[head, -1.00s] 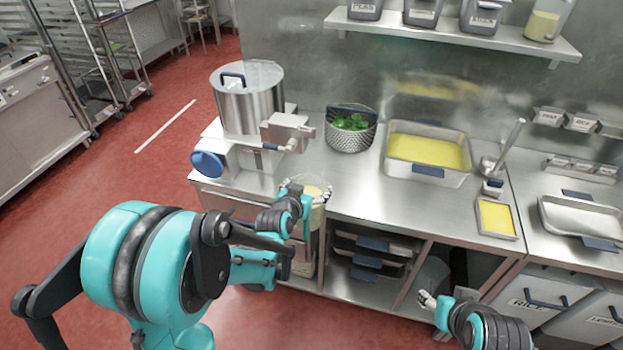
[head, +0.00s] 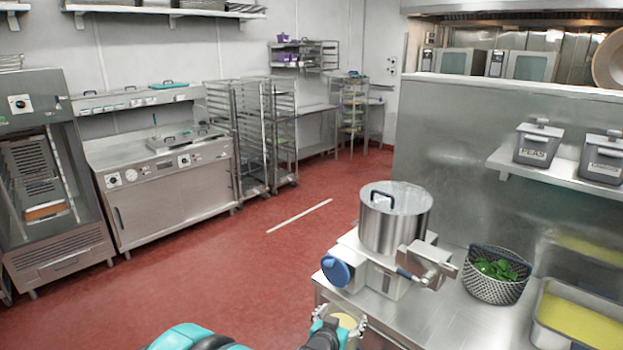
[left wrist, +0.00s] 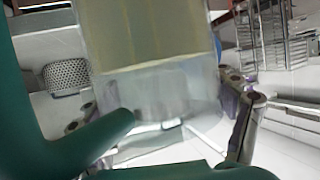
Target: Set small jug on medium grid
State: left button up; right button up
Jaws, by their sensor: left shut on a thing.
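A clear jug (left wrist: 150,95) with pale yellow contents fills the middle of the left wrist view. In the head view only its top (head: 347,321) shows at the bottom edge, in front of the steel counter. My left gripper (head: 340,326) is shut on the jug, with one finger on each side of it; the fingers also show in the left wrist view (left wrist: 165,115). The jug's lower part is hidden in the head view. I cannot single out a medium grid. My right gripper is out of view.
A steel mixing kettle (head: 395,222) stands on the counter just beyond the jug. A mesh basket of green leaves (head: 495,275) and a tray of yellow food (head: 580,318) are to its right. Wire rack trolleys (head: 252,135) stand at the back.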

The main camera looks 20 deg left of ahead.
aim_at(34, 180)
jog(key=i+j+u, duration=0.15)
jog(key=j+u, duration=0.15)
jog(key=j, duration=0.15)
jog(key=i+j+u, duration=0.15)
jog(key=j+u, duration=0.2)
jog(key=i+j+u, duration=0.3)
jog(key=j, duration=0.15)
jog(key=i+j+u, duration=0.2)
jog(key=j+u, duration=0.15)
jog(key=i+j+u, duration=0.55)
jog(key=i+u, duration=0.2)
jog(key=i, duration=0.3)
jog(key=i+u, duration=0.35)
jog(key=i, duration=0.8)
jog(key=i+j+z, duration=0.1)
jog(key=i, duration=0.55)
jog(key=i+j, duration=0.1)
jog(key=i, duration=0.5)
jog(key=i+j+z, duration=0.1)
jog(key=i+z, duration=0.25)
jog(key=i, duration=0.2)
jog(key=i+j+z, duration=0.35)
jog(key=i, duration=0.15)
jog(key=i+j+z, duration=0.35)
jog(key=i, duration=0.45)
